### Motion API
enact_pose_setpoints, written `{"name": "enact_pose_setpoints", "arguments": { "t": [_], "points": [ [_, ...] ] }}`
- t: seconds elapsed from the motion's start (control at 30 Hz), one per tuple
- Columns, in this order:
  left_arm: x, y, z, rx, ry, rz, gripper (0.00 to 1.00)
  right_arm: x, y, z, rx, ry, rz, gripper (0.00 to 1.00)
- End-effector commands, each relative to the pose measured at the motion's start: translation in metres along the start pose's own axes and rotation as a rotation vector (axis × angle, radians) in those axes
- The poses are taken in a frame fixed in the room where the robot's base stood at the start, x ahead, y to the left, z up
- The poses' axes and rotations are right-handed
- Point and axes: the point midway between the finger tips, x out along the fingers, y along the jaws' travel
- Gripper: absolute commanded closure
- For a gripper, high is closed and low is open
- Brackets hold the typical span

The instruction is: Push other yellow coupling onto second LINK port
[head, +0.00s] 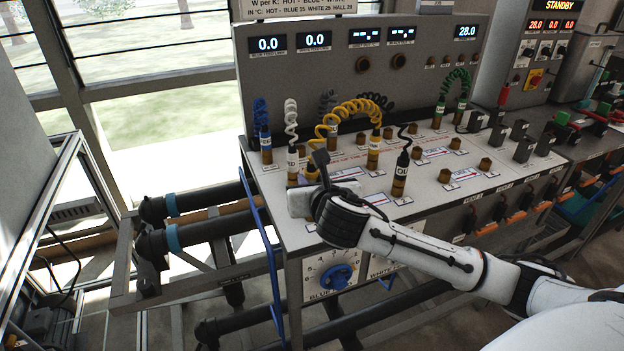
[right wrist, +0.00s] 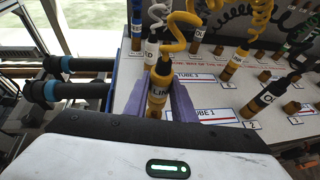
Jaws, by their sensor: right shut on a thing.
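My right gripper (head: 306,198) is low over the front left of the bench top. In the right wrist view its purple jaws (right wrist: 162,98) are shut on a yellow coupling (right wrist: 159,84) with a coiled yellow hose. The coupling stands roughly upright between them; whether its lower end touches a port is hidden. The other yellow coupling (head: 374,150) stands upright on the bench, to the right and farther back; it also shows in the right wrist view (right wrist: 234,65). The coiled yellow hose (head: 352,107) arches between the two. My left gripper is not in view.
A white-labelled coupling (head: 292,162) and a blue one (head: 266,148) stand close by on the left. A black coupling (head: 400,172) stands to the right. Bare brass ports (head: 445,175) dot the white bench top (head: 424,201). A blue rail (head: 262,240) borders its left edge.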

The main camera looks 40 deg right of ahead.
Motion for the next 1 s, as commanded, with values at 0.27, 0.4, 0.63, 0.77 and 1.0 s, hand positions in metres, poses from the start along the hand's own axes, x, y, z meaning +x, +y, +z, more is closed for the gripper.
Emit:
{"name": "enact_pose_setpoints", "arguments": {
  "t": [0.27,0.4,0.63,0.77,1.0],
  "points": [
    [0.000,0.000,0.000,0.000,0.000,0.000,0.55,0.000,0.000,0.001,0.001,-0.002,0.000,1.00],
    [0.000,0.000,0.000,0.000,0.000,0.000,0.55,0.001,0.000,-0.001,0.001,-0.001,0.000,1.00],
    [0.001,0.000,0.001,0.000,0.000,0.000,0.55,0.004,0.000,-0.008,0.000,-0.001,0.000,1.00],
    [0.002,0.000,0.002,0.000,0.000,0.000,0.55,0.005,0.000,-0.012,0.000,-0.001,0.000,1.00],
    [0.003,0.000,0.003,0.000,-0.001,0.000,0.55,0.009,0.000,-0.020,0.000,-0.001,0.000,1.00]
  ]
}}
